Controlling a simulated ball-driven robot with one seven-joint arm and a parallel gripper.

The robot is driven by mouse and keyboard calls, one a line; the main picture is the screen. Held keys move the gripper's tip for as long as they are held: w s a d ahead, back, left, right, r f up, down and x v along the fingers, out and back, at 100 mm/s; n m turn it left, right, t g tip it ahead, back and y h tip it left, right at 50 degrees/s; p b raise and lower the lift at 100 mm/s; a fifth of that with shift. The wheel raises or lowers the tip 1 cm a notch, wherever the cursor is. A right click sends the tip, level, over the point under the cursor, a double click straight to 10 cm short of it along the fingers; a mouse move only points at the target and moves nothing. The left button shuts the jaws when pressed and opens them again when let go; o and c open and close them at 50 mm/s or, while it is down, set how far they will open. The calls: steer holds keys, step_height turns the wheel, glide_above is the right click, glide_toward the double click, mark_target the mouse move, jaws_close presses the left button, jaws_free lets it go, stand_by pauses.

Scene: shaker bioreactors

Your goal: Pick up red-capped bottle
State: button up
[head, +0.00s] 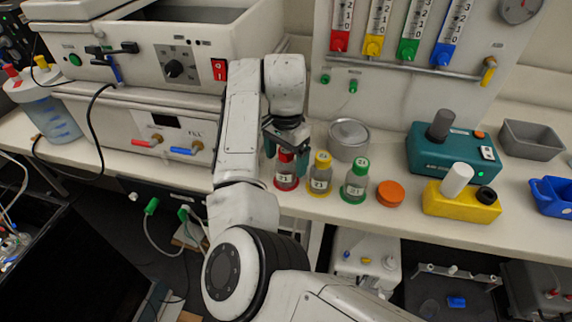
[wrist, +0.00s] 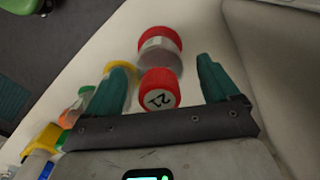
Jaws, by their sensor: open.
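The red-capped bottle (head: 286,181) stands on the bench, leftmost of three small bottles, its top partly hidden by my gripper in the head view. My gripper (head: 286,155) is open, pointing down over it, with its teal fingers on either side of the cap. In the wrist view the red cap (wrist: 160,89), marked 21, lies between the two fingers of my gripper (wrist: 163,70), with a gap to the right finger. The left finger is close to the cap, and I cannot tell if they touch. The bottle's red base ring (wrist: 160,34) shows beyond the cap.
The yellow-capped bottle (head: 320,177) stands close to the right, then the green-capped bottle (head: 355,184). An orange lid (head: 390,194) and a metal tin (head: 349,138) are near. White equipment (head: 137,121) stands left.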

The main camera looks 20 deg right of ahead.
steer(key=shift+f, duration=0.5)
steer(key=c, duration=1.3)
steer(key=shift+o, duration=0.2)
steer(key=shift+r, duration=0.15)
